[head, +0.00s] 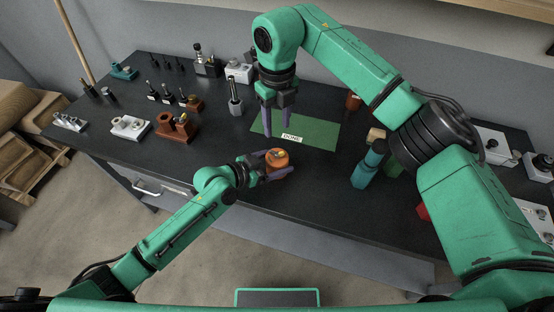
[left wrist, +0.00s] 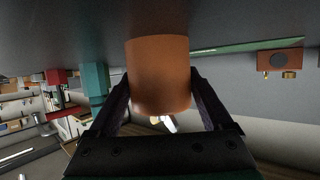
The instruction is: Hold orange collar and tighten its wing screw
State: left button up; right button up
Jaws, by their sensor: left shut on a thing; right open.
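The orange collar (head: 279,168) stands on the dark bench near its front edge. It fills the middle of the left wrist view (left wrist: 158,75). My left gripper (head: 268,166) is shut on the collar from the left, with one finger on each side in the left wrist view (left wrist: 160,98). A small pale piece, perhaps the wing screw (head: 277,154), shows at the top of the collar; its shape is too small to tell. My right gripper (head: 275,122) is open and empty, pointing down above the green mat's left end, behind the collar and apart from it.
The green mat (head: 318,132) carries a label reading DONE (head: 291,137). A teal block (head: 366,170) stands to the right, near my right arm. A brown fixture (head: 177,128), a white fixture (head: 130,127) and several small dark parts occupy the left side.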

jog(key=shift+c, duration=1)
jog(key=n+y, duration=0.5)
jog(key=n, duration=0.4)
send_near(278, 151)
jog(key=shift+t+h, duration=0.3)
jog(key=x, duration=0.8)
jog(key=shift+s+a+f, duration=0.2)
jog(key=shift+a, duration=0.2)
grip_shut()
